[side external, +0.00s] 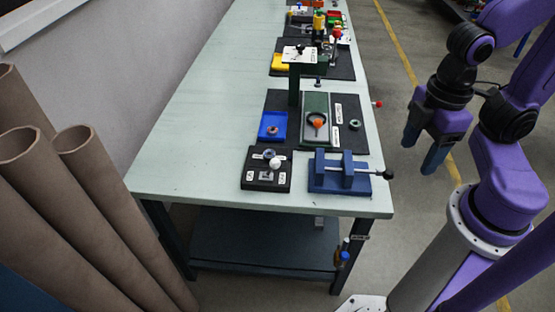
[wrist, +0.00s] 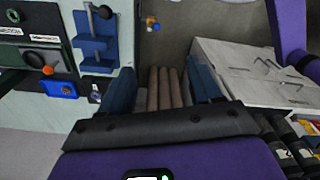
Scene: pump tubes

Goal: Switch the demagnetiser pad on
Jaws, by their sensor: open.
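The black pad (side external: 256,163) at the near left of the bench looks like the demagnetiser pad. It has two small white labels, a white ball knob (side external: 275,163) and a round blue-grey piece behind it. The label text is too small to read, so its switch state cannot be told. My gripper (side external: 422,150) is open and empty, off the bench's right side and well apart from the pad. In the wrist view my gripper's blue fingers (wrist: 162,88) stand apart, and a dark piece, probably the pad, shows partly hidden beside the left finger.
A blue vise (side external: 340,182) stands right of the pad, its handle reaching over the bench edge. Behind are a blue tray (side external: 273,127) and a green plate (side external: 316,104) with an orange funnel-like piece. The bench's left side (side external: 200,130) is clear. Brown tubes (side external: 110,190) stand at the left.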

